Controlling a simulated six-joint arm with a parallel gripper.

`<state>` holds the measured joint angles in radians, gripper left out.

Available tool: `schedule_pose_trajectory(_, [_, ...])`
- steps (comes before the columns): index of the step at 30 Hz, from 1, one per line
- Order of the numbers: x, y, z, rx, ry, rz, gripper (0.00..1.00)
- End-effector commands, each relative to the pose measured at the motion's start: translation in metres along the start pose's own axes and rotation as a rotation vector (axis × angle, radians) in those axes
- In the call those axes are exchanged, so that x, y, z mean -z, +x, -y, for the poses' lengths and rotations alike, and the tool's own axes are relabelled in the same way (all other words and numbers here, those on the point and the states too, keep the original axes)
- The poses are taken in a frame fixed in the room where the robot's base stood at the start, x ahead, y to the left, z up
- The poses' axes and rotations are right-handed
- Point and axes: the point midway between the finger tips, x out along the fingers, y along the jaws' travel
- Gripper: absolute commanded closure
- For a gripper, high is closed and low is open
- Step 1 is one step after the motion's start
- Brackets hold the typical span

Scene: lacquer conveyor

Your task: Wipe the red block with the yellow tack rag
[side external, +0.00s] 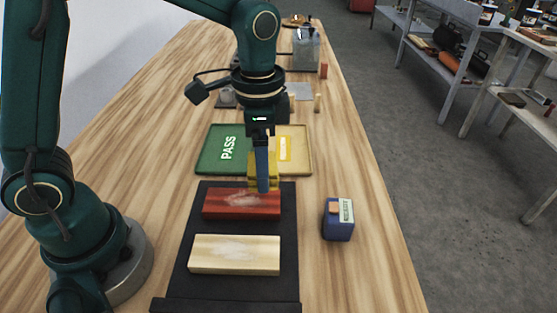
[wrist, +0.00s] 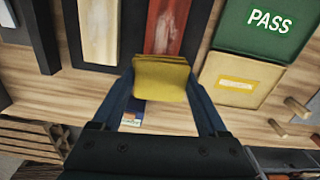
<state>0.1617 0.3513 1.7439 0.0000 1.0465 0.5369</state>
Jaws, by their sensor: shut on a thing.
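The red block (side external: 241,204) lies on the black conveyor mat (side external: 186,254), with a pale dusty smear on its top. It also shows in the wrist view (wrist: 165,27). My gripper (side external: 262,185) is shut on the yellow tack rag (side external: 255,167). In the wrist view the rag (wrist: 162,78) is pinched between the two fingers and hangs near the end of the red block. I cannot tell whether the rag touches the block. A cream block (side external: 234,254) with a pale smear lies on the mat nearer the camera, apart from the red one.
A green PASS tray (side external: 215,143) and a tan tray (side external: 301,150) stand just beyond the mat. A blue box with a label (side external: 337,222) stands right of the mat. Wooden pegs (side external: 317,103) stand farther back. The wooden table's right front is clear.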

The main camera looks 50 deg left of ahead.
Motion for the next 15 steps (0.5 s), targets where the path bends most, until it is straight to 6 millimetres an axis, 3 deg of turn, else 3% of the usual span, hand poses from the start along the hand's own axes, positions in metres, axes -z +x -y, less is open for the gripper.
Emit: schedule_pose_trajectory(15, [-0.001, 0.048, 0.000, -0.002, 0.000, 0.003, 0.76])
